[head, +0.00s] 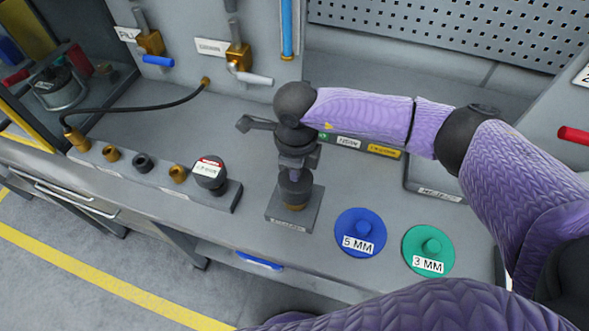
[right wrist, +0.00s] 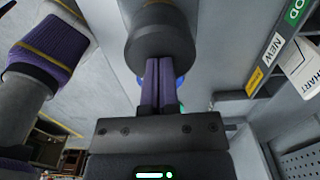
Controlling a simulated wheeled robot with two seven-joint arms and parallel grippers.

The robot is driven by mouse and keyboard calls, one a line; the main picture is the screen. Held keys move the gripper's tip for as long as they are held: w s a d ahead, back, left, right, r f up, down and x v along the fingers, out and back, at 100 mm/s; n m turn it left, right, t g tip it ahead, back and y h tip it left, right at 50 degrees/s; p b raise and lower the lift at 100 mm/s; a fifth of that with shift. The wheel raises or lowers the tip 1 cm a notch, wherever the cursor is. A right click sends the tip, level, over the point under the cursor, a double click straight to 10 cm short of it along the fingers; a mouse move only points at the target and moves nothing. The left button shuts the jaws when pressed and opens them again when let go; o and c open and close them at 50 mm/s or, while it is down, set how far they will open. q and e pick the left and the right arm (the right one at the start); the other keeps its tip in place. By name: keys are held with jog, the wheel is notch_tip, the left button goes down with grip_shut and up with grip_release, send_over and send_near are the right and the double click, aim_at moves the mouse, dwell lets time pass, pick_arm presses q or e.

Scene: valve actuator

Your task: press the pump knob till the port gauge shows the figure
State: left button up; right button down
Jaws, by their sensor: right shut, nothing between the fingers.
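The pump stands on a square grey base (head: 293,213), with a dark round knob (head: 295,187) on top. My right gripper (head: 296,172) points down over this knob, shut and empty. In the right wrist view, its two purple fingers (right wrist: 160,65) lie together, with their tips at the dark cylindrical knob (right wrist: 160,35). I cannot tell whether they touch or press it. A dark round gauge (head: 212,186) with a white and red label sits at the right end of the port strip; its figure is too small to read. My left gripper is not in view.
The port strip (head: 150,177) carries several brass and dark fittings, with a black hose (head: 140,108) at its left end. A blue 5 MM disc (head: 360,228) and a green 3 MM disc (head: 428,246) lie right of the pump. Valves (head: 238,57) are on the panel behind.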

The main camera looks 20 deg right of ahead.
jog(key=shift+f+b, duration=0.65)
jog(key=shift+f, duration=0.25)
jog(key=shift+f+b, duration=0.3)
jog(key=shift+f, duration=0.05)
jog(key=shift+f+b, duration=0.3)
jog(key=shift+f, duration=0.1)
jog(key=shift+r, duration=0.15)
jog(key=shift+r+p, duration=0.35)
jog(key=shift+p, duration=0.05)
notch_tip(320, 180, up, 6)
jog(key=p, duration=0.4)
jog(key=shift+r+p, duration=0.2)
jog(key=shift+p, duration=0.2)
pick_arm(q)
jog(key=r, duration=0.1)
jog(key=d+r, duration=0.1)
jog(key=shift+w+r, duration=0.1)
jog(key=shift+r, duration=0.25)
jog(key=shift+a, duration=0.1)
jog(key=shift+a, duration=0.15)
